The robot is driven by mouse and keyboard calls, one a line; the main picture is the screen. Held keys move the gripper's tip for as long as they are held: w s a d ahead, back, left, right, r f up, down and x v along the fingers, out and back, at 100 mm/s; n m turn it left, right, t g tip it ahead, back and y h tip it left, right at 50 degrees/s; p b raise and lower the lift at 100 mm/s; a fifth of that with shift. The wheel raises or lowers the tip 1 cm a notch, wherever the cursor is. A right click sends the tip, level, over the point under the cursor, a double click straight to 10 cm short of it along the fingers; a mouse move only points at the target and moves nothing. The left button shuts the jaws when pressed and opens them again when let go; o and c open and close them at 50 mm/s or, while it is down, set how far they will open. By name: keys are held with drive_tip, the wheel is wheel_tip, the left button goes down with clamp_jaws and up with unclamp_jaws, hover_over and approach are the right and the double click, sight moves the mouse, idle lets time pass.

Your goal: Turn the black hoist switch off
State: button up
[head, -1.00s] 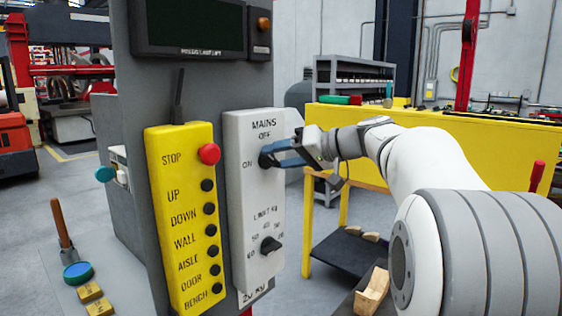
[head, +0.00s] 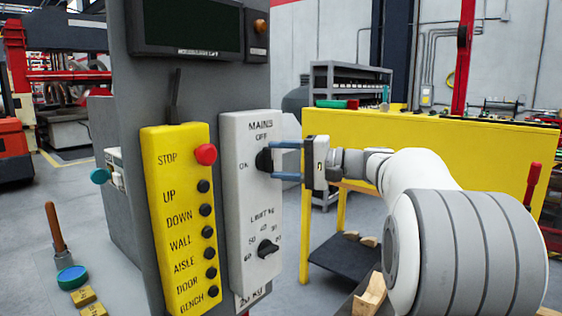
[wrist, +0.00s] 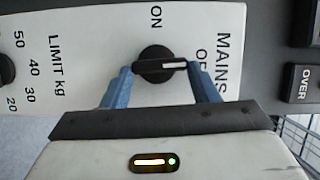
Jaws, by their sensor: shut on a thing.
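The black hoist switch (head: 263,160) is a round knob with a bar handle on the white MAINS panel (head: 234,205). In the wrist view the knob (wrist: 162,66) has its white mark turned towards the OFF lettering, away from ON. My gripper (head: 274,160) faces the panel, with one blue finger above the knob and one below. In the wrist view my gripper's fingers (wrist: 160,72) sit at the two ends of the bar handle, shut on it.
A yellow button box (head: 185,225) with a red STOP button (head: 205,154) stands left of the panel. A black LIMIT kg knob (head: 268,248) is below the switch. A dark screen (head: 187,25) is above. A yellow bench (head: 430,150) stands behind my arm.

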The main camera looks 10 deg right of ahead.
drive_tip(key=shift+f+m, duration=0.15)
drive_tip(key=shift+m, duration=0.25)
drive_tip(key=o, duration=1)
drive_tip(key=v, duration=0.8)
drive_tip(key=shift+b, duration=0.3)
